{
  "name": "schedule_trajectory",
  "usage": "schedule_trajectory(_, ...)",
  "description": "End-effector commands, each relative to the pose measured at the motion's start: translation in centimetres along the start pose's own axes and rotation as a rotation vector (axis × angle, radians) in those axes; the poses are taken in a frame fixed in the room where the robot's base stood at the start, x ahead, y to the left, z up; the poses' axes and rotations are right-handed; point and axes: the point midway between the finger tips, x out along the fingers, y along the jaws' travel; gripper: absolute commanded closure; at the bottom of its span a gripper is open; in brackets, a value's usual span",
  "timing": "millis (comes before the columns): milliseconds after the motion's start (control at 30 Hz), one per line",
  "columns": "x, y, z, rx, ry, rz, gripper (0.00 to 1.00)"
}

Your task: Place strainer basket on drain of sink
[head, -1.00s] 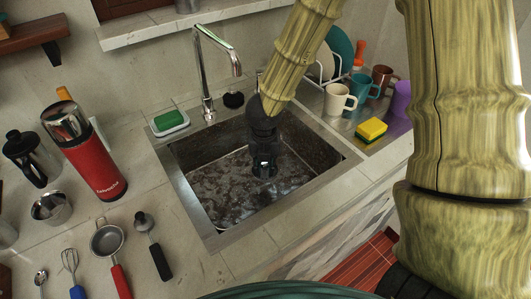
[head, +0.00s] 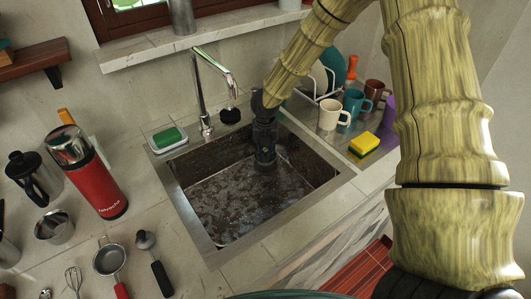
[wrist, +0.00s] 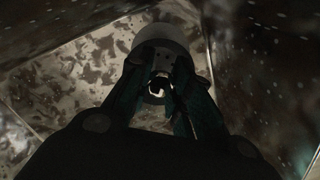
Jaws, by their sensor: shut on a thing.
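The sink (head: 209,241) is a metal-rimmed basin set in the counter, its floor mottled dark and grey. My gripper (head: 265,160) points down into it near the back wall in the head view. In the wrist view my gripper (wrist: 157,88) is shut on a pale round part with small holes, which looks like the strainer basket (wrist: 163,38). The fingers and shadow cover part of it. The drain cannot be made out, and I cannot tell whether the basket touches the sink floor.
A tap (head: 203,85) stands behind the sink, with a green sponge in a dish (head: 167,139) beside it. A yellow sponge (head: 364,145), mugs (head: 331,113) and a dish rack are at the right. A red flask (head: 92,180) and utensils are at the left.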

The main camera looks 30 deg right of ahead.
Motion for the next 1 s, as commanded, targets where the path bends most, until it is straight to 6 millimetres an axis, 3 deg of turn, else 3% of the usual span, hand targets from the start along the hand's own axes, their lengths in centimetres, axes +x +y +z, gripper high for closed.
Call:
schedule_trajectory(267,0.6,-0.1,1.2,-0.001,0.0,-0.001,1.0)
schedule_trajectory(600,3.7,-0.1,0.8,-0.001,0.001,-0.001,1.0)
schedule_trajectory(967,4.1,-0.1,0.7,-0.001,0.0,0.0,1.0)
schedule_trajectory(1000,4.1,-0.1,0.8,-0.001,0.0,0.0,0.78)
